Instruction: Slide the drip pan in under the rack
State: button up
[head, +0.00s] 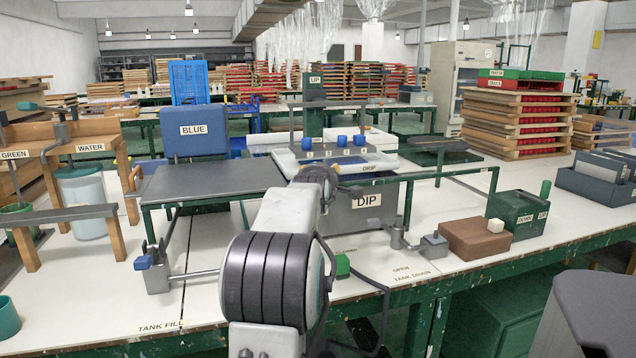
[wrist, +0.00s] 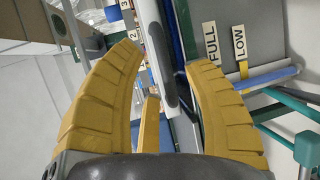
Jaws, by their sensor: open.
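The drip pan (head: 385,163) is a pale, shallow tray with a DRIP label on its front, above the DIP tank (head: 378,221) in the head view. A rack (head: 331,104) with a dark top bar stands at its back, with several blue blocks (head: 342,141) below the bar. My arm hides the pan's front left. In the wrist view, my gripper (wrist: 168,56) is open, its yellow fingers either side of a white edge with a grey handle (wrist: 152,42), apparently the pan's. I cannot tell whether the fingers touch it. How far the pan lies under the rack is unclear.
A dark flat panel (head: 213,181) on a green frame stands left of the tank, with a BLUE container (head: 194,130) behind. A brown block (head: 474,239) and a green box (head: 517,213) stand right. FULL and LOW labels (wrist: 240,45) show in the wrist view.

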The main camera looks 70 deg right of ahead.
jog(key=v, duration=0.9)
jog(key=shift+a, duration=0.4)
